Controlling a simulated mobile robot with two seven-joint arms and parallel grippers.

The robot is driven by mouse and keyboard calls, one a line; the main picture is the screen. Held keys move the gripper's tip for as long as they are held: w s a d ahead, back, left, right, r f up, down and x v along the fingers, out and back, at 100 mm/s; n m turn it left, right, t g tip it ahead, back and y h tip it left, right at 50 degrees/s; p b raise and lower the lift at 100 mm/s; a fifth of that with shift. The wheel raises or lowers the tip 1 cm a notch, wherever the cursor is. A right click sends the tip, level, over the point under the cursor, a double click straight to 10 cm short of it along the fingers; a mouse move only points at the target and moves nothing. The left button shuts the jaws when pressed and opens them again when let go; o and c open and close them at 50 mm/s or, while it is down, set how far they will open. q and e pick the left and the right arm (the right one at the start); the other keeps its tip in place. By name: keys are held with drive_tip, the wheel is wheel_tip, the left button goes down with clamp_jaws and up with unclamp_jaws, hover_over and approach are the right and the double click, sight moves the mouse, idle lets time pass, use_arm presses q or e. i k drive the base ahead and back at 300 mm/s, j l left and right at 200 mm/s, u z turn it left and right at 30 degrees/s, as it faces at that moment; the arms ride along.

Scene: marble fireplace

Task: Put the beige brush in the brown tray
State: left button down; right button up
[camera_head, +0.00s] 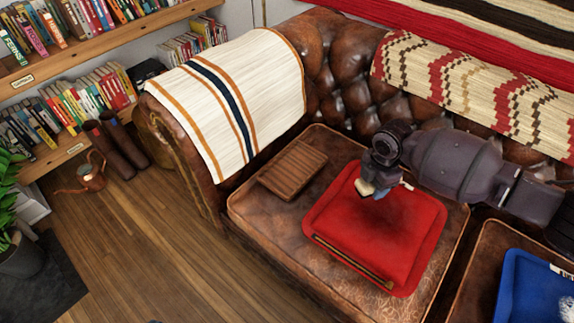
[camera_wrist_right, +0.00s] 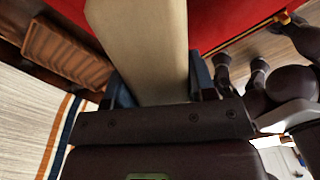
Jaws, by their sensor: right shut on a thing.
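The beige brush (camera_head: 364,188) is held between the fingers of my right gripper (camera_head: 377,187), above the red tray in the head view. In the right wrist view the brush (camera_wrist_right: 143,45) is a broad beige bar between the blue fingers of the gripper (camera_wrist_right: 162,88). The brown tray (camera_head: 292,170) is a ribbed wooden rectangle lying on the sofa seat, left of the gripper in the head view. It also shows at the left of the right wrist view (camera_wrist_right: 65,55), and I see nothing on it. My left gripper is not in view.
A red tray (camera_head: 428,215) lies on the leather sofa seat, with a thin brown stick (camera_head: 352,261) near its front edge. A blue tray (camera_head: 530,285) is at the lower right. The sofa arm with a striped blanket (camera_head: 240,95) rises left of the brown tray.

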sight(288, 175)
drive_tip(key=i+j, duration=0.15)
drive_tip(key=j, duration=0.2)
drive_tip(key=i+j, duration=0.15)
drive_tip(key=j, duration=0.15)
drive_tip(key=i+j, duration=0.15)
drive_tip(key=j, duration=0.2)
drive_tip(key=i+j+z, duration=0.1)
drive_tip(key=j, duration=0.2)
drive_tip(key=i, duration=0.05)
